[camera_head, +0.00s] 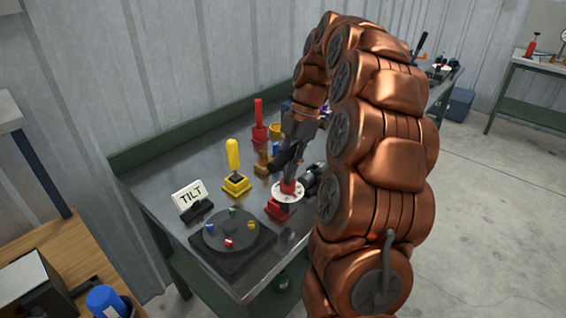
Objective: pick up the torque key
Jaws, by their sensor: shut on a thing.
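My gripper (288,170) is at the end of my copper arm, pointing down over the metal workbench (160,174). It is shut on a red-handled piece (288,187), which may be the torque key. The handle rises from a round white disc (287,198) on a red block (279,209). I cannot tell whether the piece is still seated there. The fingers and arm hide its upper part and the bench behind.
A yellow-handled piece (233,162) stands left of my gripper. Another red-handled piece (259,117) is at the back. A "TILT" sign (189,196) and a dark round turntable (230,234) with several coloured pegs are front left.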

